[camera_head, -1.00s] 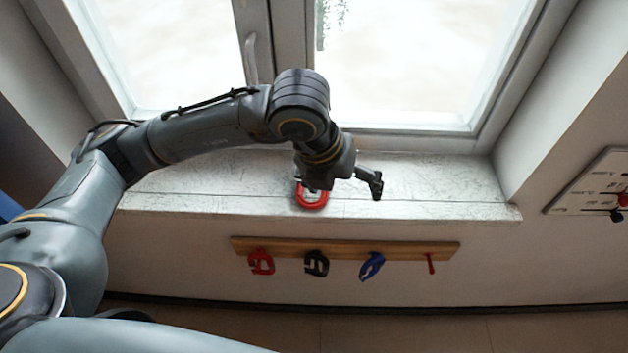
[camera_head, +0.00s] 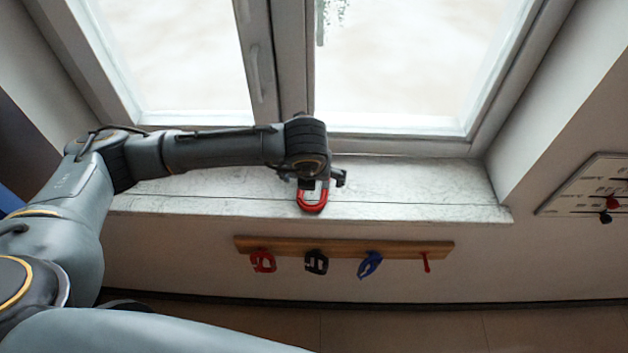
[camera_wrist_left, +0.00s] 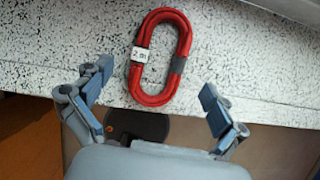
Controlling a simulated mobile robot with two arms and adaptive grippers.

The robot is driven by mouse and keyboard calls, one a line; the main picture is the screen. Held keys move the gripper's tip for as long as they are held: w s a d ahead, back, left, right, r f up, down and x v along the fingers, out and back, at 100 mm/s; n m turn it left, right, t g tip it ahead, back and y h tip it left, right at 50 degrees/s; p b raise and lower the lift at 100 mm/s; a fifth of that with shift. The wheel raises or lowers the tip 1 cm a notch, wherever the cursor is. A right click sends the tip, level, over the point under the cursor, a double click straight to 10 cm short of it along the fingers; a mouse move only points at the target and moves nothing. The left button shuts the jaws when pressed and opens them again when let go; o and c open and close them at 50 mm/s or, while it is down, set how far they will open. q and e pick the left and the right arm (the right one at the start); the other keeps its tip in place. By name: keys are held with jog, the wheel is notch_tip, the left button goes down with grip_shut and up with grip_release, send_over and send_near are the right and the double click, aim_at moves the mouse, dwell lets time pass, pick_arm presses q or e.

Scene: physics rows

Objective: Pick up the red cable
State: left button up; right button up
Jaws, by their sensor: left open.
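The red cable (camera_head: 312,203) is a coiled oval loop lying on the speckled white windowsill. In the left wrist view the cable (camera_wrist_left: 183,75) shows whole, with a white "2 m" label on its left side and a dark band on its right. My left gripper (camera_head: 322,182) is above the sill, over the far part of the cable, which it partly hides in the head view. In the left wrist view the left gripper (camera_wrist_left: 155,93) is open, its fingers apart on either side of the cable and not touching it. My right gripper is not in view.
The windowsill (camera_head: 430,190) is otherwise clear, with the window frame (camera_head: 400,145) behind it. Below the sill, a wooden rack (camera_head: 345,247) holds red, black and blue clamps and a small red tool. A white board (camera_head: 590,185) hangs at the right.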

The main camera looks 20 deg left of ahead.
pick_arm(q)
jog(key=p+x, duration=0.1)
jog(key=x, duration=0.2)
jog(key=shift+f, duration=0.25)
jog(key=c, duration=1.3)
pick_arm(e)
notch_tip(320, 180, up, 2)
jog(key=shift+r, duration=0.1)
pick_arm(q)
jog(key=shift+r, duration=0.1)
jog(key=shift+r, duration=0.4)
notch_tip(320, 180, up, 2)
jog(key=shift+r+b, duration=0.1)
jog(key=shift+b, duration=0.55)
jog(key=s+d+r+b, duration=0.1)
jog(key=s+r, duration=0.2)
jog(key=s, duration=0.1)
jog(key=s+d+r+b, duration=0.1)
jog(key=s+r+b, duration=0.1)
jog(key=s, duration=0.3)
jog(key=s+d+r+b, duration=0.1)
jog(key=s+r+b, duration=0.1)
jog(key=s+r, duration=0.2)
jog(key=shift+s+r, duration=0.4)
jog(key=shift+r, duration=0.1)
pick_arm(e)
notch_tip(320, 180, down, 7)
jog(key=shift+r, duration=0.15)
